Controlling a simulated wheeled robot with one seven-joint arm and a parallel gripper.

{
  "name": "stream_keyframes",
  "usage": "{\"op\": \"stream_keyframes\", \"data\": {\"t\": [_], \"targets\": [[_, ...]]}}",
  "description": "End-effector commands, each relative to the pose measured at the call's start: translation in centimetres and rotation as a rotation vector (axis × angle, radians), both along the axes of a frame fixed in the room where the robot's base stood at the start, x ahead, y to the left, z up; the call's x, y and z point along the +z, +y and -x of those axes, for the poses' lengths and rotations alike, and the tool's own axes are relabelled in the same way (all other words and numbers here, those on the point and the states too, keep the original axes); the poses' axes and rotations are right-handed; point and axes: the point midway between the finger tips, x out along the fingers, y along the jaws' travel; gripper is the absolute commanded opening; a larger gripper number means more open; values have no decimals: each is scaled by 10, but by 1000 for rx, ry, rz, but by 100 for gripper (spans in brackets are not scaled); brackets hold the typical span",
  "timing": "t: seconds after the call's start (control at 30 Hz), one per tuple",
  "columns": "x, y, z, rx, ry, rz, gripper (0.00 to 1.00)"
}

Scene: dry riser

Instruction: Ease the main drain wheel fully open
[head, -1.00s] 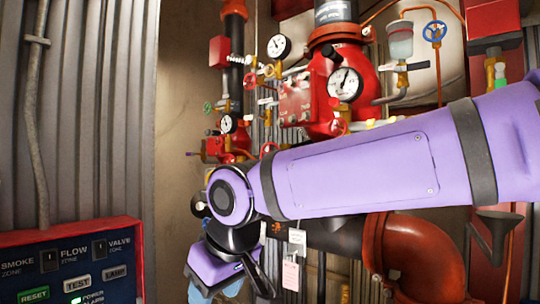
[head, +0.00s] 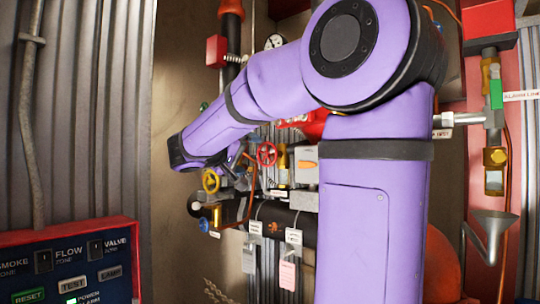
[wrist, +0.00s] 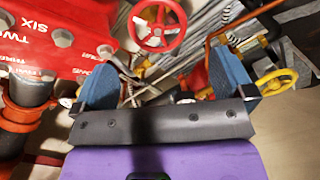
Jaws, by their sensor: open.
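Two handwheels show near my gripper; I cannot read a label saying which is the main drain wheel. A red spoked wheel (head: 267,154) is right of my gripper in the head view, and ahead of the fingers in the wrist view (wrist: 157,25). A yellow wheel (head: 210,180) sits below my wrist, and beyond the right finger in the wrist view (wrist: 277,82). My gripper (wrist: 164,78) is open, its blue-padded fingers wide apart with nothing held between them. In the head view my gripper (head: 236,158) is small and partly hidden by my wrist.
A dark horizontal pipe (head: 275,222) with hanging tags (head: 288,274) runs below the wheels. A grey box (head: 305,165) with an orange lever is to the right. An alarm panel (head: 70,262) stands at front left. A red lettered body (wrist: 60,40) is close in the wrist view.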

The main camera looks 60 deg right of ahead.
Motion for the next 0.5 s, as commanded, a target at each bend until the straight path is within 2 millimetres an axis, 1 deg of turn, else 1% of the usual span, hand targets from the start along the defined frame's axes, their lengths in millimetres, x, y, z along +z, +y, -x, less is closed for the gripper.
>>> {"op": "stream_keyframes", "data": {"t": [0.17, 0.27, 0.5], "targets": [[3, -12, -1, -4, -4, 18, 100], [2, -27, 1, -6, -3, 16, 100], [2, -70, 3, -5, -1, 15, 100]]}}
